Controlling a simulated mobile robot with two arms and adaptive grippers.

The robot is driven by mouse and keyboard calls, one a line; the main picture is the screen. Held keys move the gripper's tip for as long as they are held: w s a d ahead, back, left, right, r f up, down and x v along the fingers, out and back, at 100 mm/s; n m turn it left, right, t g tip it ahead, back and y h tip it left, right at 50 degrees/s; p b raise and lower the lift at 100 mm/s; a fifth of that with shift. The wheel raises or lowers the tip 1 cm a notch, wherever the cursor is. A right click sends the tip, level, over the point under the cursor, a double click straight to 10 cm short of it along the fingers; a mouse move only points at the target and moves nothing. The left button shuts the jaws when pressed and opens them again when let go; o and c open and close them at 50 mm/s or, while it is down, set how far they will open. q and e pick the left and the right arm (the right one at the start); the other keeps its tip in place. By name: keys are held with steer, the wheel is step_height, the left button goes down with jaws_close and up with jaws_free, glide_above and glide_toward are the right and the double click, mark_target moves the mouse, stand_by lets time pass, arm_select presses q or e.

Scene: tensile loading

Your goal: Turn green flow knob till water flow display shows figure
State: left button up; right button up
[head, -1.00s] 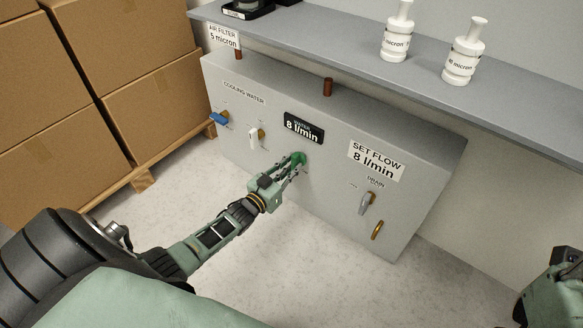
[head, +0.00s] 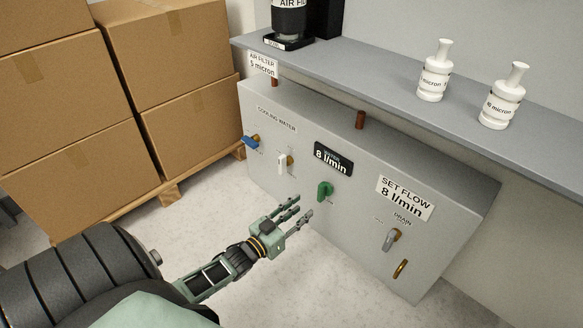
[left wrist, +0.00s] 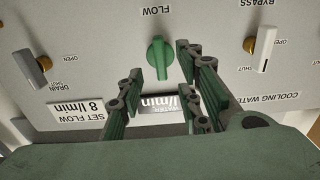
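The green flow knob (head: 325,191) is on the front of the grey cooling water panel (head: 350,235). It also shows in the left wrist view (left wrist: 156,58), between and beyond my fingers. The black water flow display (head: 333,158) above it reads 8 l/min. The set flow label (head: 404,198) to its right also reads 8 l/min. My left gripper (head: 296,211) is open and empty, below and left of the knob in the head view and apart from it. My right gripper is not in view.
A blue handle (head: 251,142) and a white handle (head: 282,164) are left of the knob. A grey drain handle (head: 390,239) and a brass outlet (head: 401,268) are at right. White bottles (head: 434,72) stand on the shelf (head: 380,75) above. Cardboard boxes (head: 190,110) are stacked at left.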

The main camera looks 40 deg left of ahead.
arm_select(q)
steer(key=shift+s+a, duration=0.15)
steer(key=shift+s, duration=1.65)
